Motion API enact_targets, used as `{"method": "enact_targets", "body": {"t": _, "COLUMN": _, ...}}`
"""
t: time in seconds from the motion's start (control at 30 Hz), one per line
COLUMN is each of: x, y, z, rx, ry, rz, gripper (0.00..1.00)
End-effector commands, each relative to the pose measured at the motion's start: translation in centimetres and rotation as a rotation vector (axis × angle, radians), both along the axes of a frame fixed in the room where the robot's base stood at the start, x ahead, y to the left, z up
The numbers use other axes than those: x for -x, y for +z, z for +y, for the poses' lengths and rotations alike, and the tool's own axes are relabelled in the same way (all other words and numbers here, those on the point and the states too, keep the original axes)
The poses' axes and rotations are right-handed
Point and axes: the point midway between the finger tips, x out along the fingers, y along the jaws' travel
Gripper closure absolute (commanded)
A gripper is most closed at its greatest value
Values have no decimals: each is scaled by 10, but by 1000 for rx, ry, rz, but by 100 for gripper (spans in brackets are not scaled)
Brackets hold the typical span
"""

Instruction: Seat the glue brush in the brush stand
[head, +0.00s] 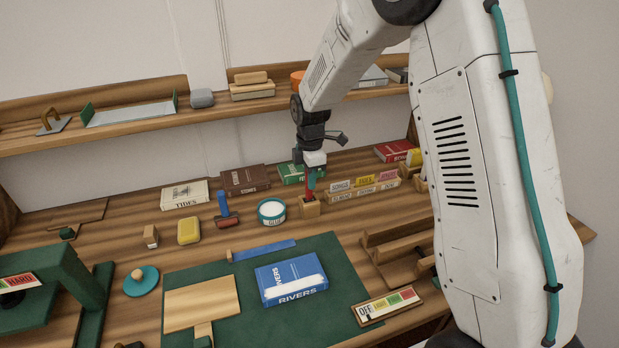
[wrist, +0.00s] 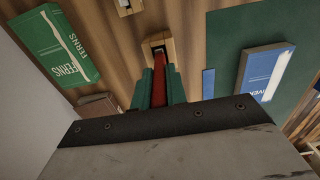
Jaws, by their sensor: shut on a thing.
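The glue brush shows as a red handle (head: 310,194) between my gripper's fingers; it also shows in the wrist view (wrist: 159,92). My gripper (head: 312,181) is shut on it, with green fingers either side in the wrist view (wrist: 159,72). The brush stand (head: 310,210) is a small wooden block with a dark opening, directly below the gripper; it also shows in the wrist view (wrist: 169,46). The brush looks upright and its lower end meets the stand's opening. The bristles are hidden, and I cannot tell how deep they sit.
A round glue pot (head: 271,212) stands just left of the stand. A wooden rack of labelled cards (head: 362,190) is close on the right. A green book (head: 291,174) lies behind. In front, a blue book (head: 291,279) rests on a green mat (head: 235,325).

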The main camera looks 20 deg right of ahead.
Motion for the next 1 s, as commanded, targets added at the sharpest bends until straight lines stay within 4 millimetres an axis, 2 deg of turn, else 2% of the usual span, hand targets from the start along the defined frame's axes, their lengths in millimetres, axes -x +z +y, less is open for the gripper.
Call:
{"method": "enact_targets", "body": {"t": 0.03, "x": 0, "y": -2, "z": 0, "rx": 0, "ry": 0, "rz": 1, "gripper": 100}}
{"method": "enact_targets", "body": {"t": 0.07, "x": 0, "y": -2, "z": 0, "rx": 0, "ry": 0, "rz": 1, "gripper": 80}}
{"method": "enact_targets", "body": {"t": 0.1, "x": 0, "y": -2, "z": 0, "rx": 0, "ry": 0, "rz": 1, "gripper": 69}}
{"method": "enact_targets", "body": {"t": 0.13, "x": 0, "y": -2, "z": 0, "rx": 0, "ry": 0, "rz": 1, "gripper": 64}}
{"method": "enact_targets", "body": {"t": 0.43, "x": 0, "y": 0, "z": 0, "rx": 0, "ry": 0, "rz": 0, "gripper": 64}}
{"method": "enact_targets", "body": {"t": 0.57, "x": 0, "y": 12, "z": 0, "rx": 0, "ry": 0, "rz": -3, "gripper": 64}}
{"method": "enact_targets", "body": {"t": 1.0, "x": 0, "y": 100, "z": 0, "rx": 0, "ry": 0, "rz": -3, "gripper": 64}}
